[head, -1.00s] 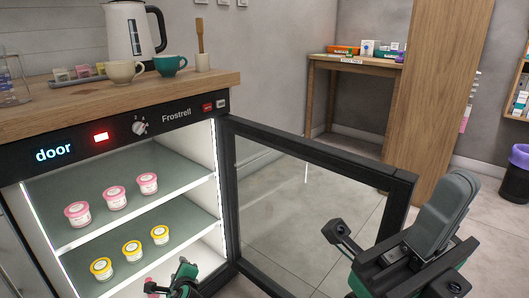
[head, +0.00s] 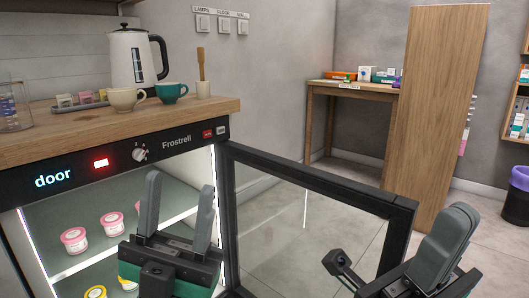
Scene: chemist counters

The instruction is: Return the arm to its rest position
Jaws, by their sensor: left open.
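My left gripper (head: 179,205) is in front of the open fridge, at its right side. Its two grey fingers point up and stand apart, with nothing between them. It hides part of the fridge's shelves and some tubs. My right gripper (head: 446,238) is at the lower right, in front of the open glass door's outer end. Its fingers overlap from this side, so their gap cannot be judged.
The fridge (head: 110,158) has its glass door (head: 310,225) swung open to the right. Pink-lidded tubs (head: 74,240) stand inside. A kettle (head: 132,58), a cream cup (head: 124,98) and a teal cup (head: 171,92) stand on the wooden top. A tall wooden panel (head: 432,110) stands behind.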

